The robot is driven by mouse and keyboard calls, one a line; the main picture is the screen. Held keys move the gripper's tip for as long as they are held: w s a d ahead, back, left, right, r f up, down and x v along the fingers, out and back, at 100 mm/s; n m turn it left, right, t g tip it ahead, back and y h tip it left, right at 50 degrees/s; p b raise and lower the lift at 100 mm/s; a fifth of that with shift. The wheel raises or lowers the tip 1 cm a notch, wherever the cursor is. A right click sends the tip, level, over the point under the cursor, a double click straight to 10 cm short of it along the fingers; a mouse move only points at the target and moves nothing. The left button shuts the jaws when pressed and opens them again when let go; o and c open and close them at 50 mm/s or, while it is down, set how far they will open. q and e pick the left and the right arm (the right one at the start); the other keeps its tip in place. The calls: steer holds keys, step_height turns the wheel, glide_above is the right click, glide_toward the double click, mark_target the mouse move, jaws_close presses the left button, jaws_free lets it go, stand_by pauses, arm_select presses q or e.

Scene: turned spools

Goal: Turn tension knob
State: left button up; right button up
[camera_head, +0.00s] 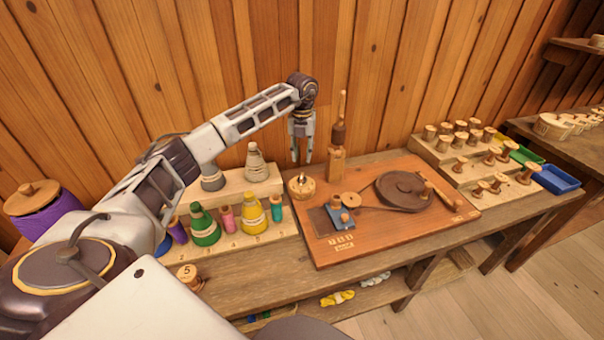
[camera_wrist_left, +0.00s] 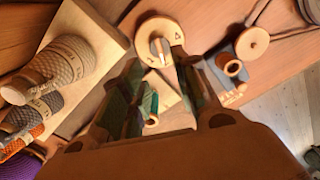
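The tension knob appears to be the round pale wooden dial (camera_head: 301,187) at the left back corner of the winding board. In the left wrist view the dial (camera_wrist_left: 148,34) has a raised light pointer in its middle and dark triangular marks on its face. My left gripper (camera_head: 301,159) points down above the dial, with a gap below the fingertips. In the left wrist view its two fingers (camera_wrist_left: 160,68) stand apart with nothing held, and the dial lies just past their tips. My right gripper is in neither view.
The board (camera_head: 370,238) carries a dark wheel (camera_head: 402,190) and a blue block (camera_head: 341,219). A wooden post (camera_head: 337,145) stands close right of my gripper. A rack of coloured thread cones (camera_head: 252,216) is at left. A spool rack (camera_head: 475,165) stands at right.

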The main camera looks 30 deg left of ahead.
mark_target(302, 175)
arm_select(q)
step_height(302, 175, down, 4)
steer(key=shift+r, duration=0.15)
step_height(302, 175, down, 4)
steer(key=shift+f, duration=0.85)
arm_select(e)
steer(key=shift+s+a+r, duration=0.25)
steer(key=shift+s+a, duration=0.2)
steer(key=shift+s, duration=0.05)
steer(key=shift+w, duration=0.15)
arm_select(q)
jaws_close()
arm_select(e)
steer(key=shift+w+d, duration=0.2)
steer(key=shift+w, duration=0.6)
